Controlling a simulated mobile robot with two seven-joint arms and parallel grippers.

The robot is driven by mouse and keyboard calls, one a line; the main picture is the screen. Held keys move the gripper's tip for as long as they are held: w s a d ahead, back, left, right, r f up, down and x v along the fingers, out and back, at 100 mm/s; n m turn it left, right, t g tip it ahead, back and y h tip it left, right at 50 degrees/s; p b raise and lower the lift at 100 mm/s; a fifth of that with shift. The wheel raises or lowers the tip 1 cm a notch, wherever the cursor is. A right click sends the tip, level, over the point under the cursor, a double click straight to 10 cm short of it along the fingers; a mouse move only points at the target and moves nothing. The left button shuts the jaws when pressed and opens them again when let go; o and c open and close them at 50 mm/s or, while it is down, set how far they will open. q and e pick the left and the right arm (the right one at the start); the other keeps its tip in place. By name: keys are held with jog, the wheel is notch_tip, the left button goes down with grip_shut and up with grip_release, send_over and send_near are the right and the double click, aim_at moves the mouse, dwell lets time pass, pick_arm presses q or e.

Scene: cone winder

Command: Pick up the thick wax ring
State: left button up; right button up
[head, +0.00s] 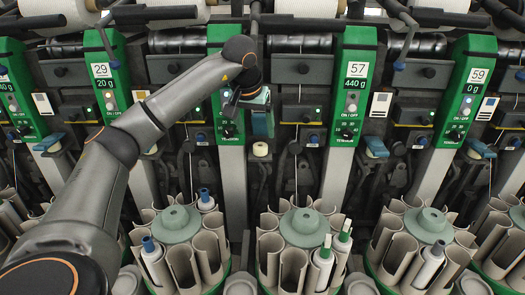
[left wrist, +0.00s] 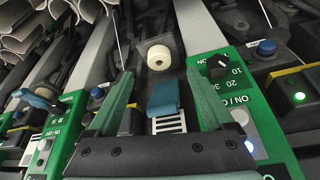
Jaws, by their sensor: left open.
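A blue lever (left wrist: 165,98) shows between the fingers. My right gripper is not in view.
Green panels with knobs and displays (head: 353,85) stand on both sides of the ring. Below are round magazines of grey tubes (head: 305,228), some holding bobbins. Large white yarn cones (head: 310,8) line the top. The panel knob (left wrist: 219,66) is close to my right-hand finger.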

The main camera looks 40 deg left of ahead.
aim_at(259, 147)
pick_arm(q)
jog(key=x, duration=0.7)
jog(key=shift+w+f, duration=0.15)
jog(key=shift+f, duration=0.05)
jog(key=shift+c, duration=0.3)
grip_shut()
